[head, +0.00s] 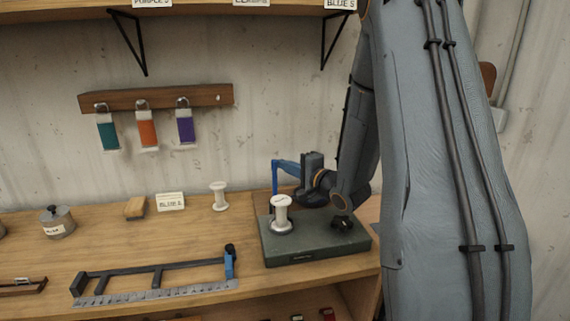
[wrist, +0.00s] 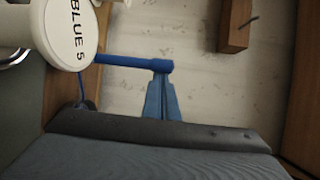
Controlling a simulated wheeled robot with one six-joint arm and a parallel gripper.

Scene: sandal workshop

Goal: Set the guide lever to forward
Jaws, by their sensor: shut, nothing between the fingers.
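The guide lever (head: 274,178) is a blue bent rod at the back left of a dark green winder base (head: 318,246). In the wrist view its blue arm (wrist: 120,62) runs sideways to a rounded end. My gripper (head: 299,168) is behind the winder at the height of the lever's top. In the wrist view its blue-grey fingers (wrist: 161,84) are together and empty, their tips at the rounded end; whether they touch it I cannot tell. A white spool (head: 282,212) stands upright on the winder; its top (wrist: 75,28) reads "BLUE 5" in the wrist view.
A measuring frame (head: 155,278) lies in front. A wall rack (head: 158,99) holds three coloured tags.

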